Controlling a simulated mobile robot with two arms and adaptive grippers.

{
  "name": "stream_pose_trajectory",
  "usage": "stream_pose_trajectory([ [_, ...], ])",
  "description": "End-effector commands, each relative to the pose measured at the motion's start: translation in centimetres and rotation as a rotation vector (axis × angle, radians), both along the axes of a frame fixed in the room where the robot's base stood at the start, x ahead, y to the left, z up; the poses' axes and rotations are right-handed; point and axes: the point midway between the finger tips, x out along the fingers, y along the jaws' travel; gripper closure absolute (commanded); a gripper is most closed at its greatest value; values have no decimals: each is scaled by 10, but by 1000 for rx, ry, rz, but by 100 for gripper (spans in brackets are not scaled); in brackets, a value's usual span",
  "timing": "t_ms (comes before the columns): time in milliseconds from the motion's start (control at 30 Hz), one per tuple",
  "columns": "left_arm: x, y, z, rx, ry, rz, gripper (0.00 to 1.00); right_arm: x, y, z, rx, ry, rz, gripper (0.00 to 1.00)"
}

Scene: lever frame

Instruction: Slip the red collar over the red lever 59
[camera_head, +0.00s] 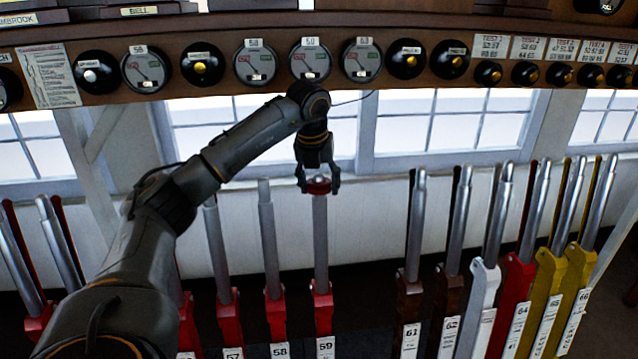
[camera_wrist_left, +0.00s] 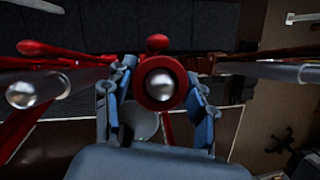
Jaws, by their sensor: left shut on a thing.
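The red lever 59 (camera_head: 320,240) stands upright, with a silver shaft, a red lower part and a white "59" tag. My left gripper (camera_head: 318,184) points down over its top, its fingers shut on the red collar (camera_head: 318,188). In the left wrist view the red collar (camera_wrist_left: 140,88) is a ring between the fingertips of my left gripper (camera_wrist_left: 160,95). The rounded silver tip of lever 59 (camera_wrist_left: 160,84) shows inside the ring's hole. The collar is at the lever's top end; how far down around the shaft it sits, I cannot tell. My right gripper is not in view.
Red levers 58 (camera_head: 268,240) and 57 (camera_head: 218,250) stand to the left. Dark lever 61 (camera_head: 412,240) stands to the right, past a gap, with more levers beyond. A shelf of round dials (camera_head: 309,60) runs above, with windows behind.

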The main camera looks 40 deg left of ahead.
Motion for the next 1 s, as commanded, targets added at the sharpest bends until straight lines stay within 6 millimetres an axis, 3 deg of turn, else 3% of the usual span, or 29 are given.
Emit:
stream_pose_trajectory([
  [100, 0, 0, 1, 1, -1, 0, 72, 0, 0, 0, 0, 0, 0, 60],
  [133, 0, 0, 1, 1, -1, 0, 40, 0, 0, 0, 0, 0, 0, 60],
  [233, 0, 0, 0, 0, 0, 0, 19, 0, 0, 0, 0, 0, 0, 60],
  [267, 0, 0, 0, 0, 0, 1, 17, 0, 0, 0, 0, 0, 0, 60],
  [1000, 0, 0, 0, 0, 0, 0, 13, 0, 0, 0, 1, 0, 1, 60],
])
